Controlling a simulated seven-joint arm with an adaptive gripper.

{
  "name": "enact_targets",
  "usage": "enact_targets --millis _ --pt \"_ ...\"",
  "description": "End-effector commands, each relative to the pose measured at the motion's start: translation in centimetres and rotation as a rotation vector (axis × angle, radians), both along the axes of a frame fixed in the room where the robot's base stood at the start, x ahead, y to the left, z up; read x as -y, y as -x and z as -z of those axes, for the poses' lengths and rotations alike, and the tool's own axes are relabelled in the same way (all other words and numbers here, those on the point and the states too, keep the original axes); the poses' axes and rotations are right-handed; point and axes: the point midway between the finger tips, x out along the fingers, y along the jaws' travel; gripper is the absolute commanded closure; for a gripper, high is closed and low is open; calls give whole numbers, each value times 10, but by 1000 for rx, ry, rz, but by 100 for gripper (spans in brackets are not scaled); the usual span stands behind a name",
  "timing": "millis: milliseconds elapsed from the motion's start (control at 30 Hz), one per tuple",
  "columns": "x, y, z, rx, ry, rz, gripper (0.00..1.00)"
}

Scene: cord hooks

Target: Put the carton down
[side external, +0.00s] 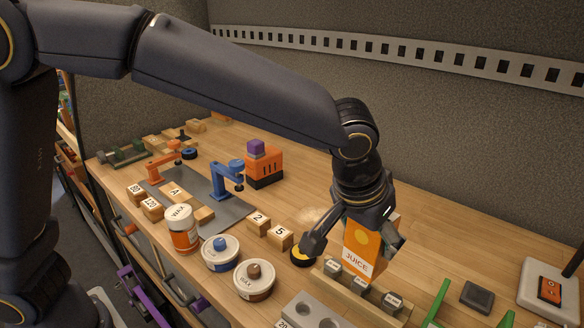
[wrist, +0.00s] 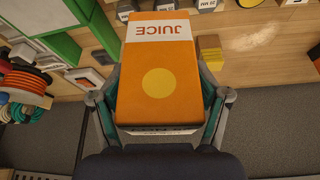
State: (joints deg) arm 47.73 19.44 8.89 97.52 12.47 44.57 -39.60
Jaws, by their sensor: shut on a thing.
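The orange juice carton (side external: 362,247) has a white band reading JUICE and stands upright in the side view, just behind a wooden rack of small weights. My gripper (side external: 352,238) is shut on the carton, with a finger on each side of it. In the wrist view the carton (wrist: 158,80) fills the middle, between the two fingers of my gripper (wrist: 160,112). The carton's bottom is hidden behind the rack in the side view, so I cannot tell whether it touches the table.
The wooden rack (side external: 364,291) is close in front of the carton. Green frames (side external: 436,303) and a dark block (side external: 477,297) are to the right. Bare wood (side external: 440,240) lies behind right.

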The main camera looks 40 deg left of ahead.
Motion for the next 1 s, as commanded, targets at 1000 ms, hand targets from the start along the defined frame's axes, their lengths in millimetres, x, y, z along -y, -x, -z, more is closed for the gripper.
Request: enact_targets --millis 1000 --pt "-274 -117 -4 2 3 -132 81"
